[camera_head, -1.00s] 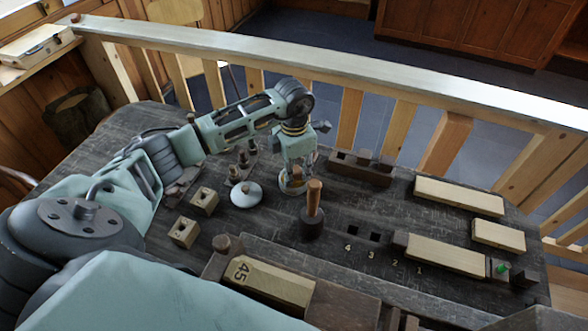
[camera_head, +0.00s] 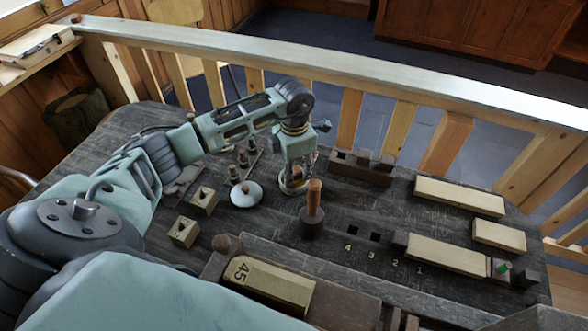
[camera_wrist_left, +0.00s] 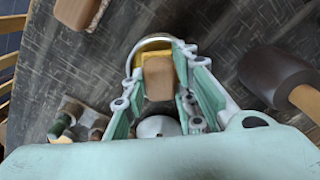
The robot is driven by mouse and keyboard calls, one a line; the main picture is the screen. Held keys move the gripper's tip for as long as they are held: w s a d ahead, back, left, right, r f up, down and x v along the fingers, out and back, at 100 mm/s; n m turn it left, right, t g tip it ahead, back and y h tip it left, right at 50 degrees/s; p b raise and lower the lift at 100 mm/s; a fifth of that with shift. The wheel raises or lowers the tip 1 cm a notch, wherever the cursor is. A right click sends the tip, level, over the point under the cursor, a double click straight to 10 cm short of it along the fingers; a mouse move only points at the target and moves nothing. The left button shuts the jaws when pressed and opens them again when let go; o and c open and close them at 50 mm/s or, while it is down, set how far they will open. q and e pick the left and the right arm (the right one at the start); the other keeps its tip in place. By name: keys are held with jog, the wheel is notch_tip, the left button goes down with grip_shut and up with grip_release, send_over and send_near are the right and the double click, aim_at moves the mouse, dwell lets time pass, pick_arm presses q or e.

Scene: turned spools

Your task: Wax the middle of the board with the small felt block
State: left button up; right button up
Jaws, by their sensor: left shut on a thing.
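My left gripper (camera_head: 296,177) points down over the dark bench. In the left wrist view its fingers (camera_wrist_left: 160,95) are shut on a small tan felt block (camera_wrist_left: 158,76). The block is at a round tin with a pale rim and yellow wax (camera_wrist_left: 150,44); I cannot tell whether it touches the wax. The tin's rim (camera_head: 292,190) shows below the gripper in the head view. A pale board (camera_head: 445,255) lies at the right between dark stops, apart from the gripper. My right gripper is out of view.
A mallet (camera_head: 312,215) stands handle up just right of the gripper. A pale disc (camera_head: 246,194) and drilled blocks (camera_head: 204,201) are to its left. A dark rack (camera_head: 362,167) is behind. Loose boards (camera_head: 458,196) lie at the far right. A block marked 45 (camera_head: 270,285) is in front.

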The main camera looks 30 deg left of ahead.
aim_at(294, 169)
pick_arm(q)
jog(key=shift+s+f, duration=0.1)
jog(key=shift+r+p, duration=0.8)
jog(key=shift+r, duration=0.4)
jog(key=shift+r+p, duration=1.35)
jog(key=shift+r, duration=1)
